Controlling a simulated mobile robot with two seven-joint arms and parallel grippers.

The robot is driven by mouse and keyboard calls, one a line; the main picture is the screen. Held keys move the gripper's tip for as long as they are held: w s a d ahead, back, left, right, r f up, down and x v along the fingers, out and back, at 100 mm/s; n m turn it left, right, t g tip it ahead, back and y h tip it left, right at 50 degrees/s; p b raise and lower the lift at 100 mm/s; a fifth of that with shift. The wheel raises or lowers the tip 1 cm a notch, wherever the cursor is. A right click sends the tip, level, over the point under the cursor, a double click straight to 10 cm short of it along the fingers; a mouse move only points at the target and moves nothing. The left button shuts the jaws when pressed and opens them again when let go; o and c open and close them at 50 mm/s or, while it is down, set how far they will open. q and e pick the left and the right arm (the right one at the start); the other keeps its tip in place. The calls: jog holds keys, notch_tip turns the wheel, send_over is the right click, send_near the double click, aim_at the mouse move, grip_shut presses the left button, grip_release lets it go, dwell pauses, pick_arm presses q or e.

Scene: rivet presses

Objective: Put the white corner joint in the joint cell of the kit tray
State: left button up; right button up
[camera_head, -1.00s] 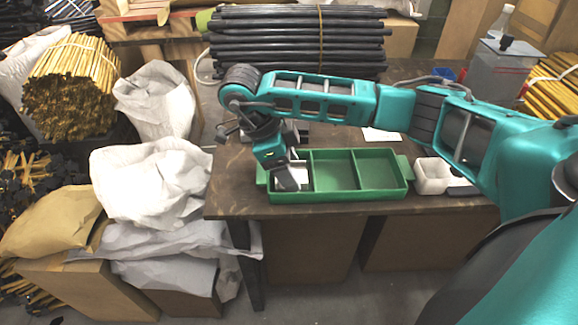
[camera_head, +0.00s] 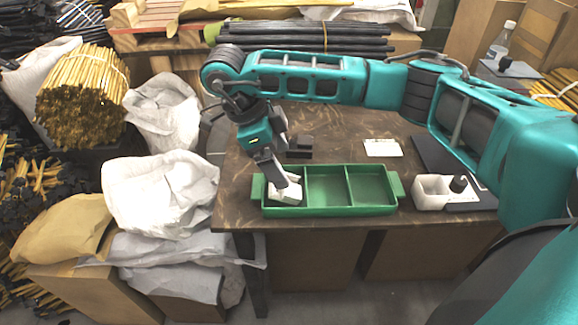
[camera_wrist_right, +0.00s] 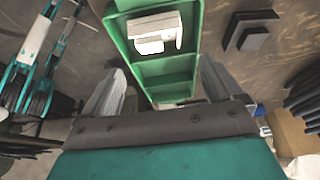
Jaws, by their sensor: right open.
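The white corner joint (camera_head: 287,193) is in the left cell of the green kit tray (camera_head: 330,211). In the right wrist view the joint (camera_wrist_right: 153,24) lies inside the tray's end cell, between its green walls; I cannot tell whether it rests fully flat. My right gripper (camera_head: 279,178) points down just above that cell, and its fingers hide part of the joint in the head view. In the right wrist view the gripper (camera_wrist_right: 162,70) has its fingers wide apart with nothing between them. The tray's middle and right cells look empty. My left gripper is out of view.
A white container (camera_head: 432,194) with a dark knob-like part stands right of the tray. Dark blocks (camera_head: 299,147) and a white card (camera_head: 382,148) lie behind it. White sacks (camera_head: 160,195) crowd the table's left side.

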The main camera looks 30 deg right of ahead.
jog(key=p+v, duration=0.1)
jog(key=v, duration=0.3)
jog(key=shift+a+r, duration=0.1)
jog(key=shift+r, duration=0.05)
dwell(0.4)
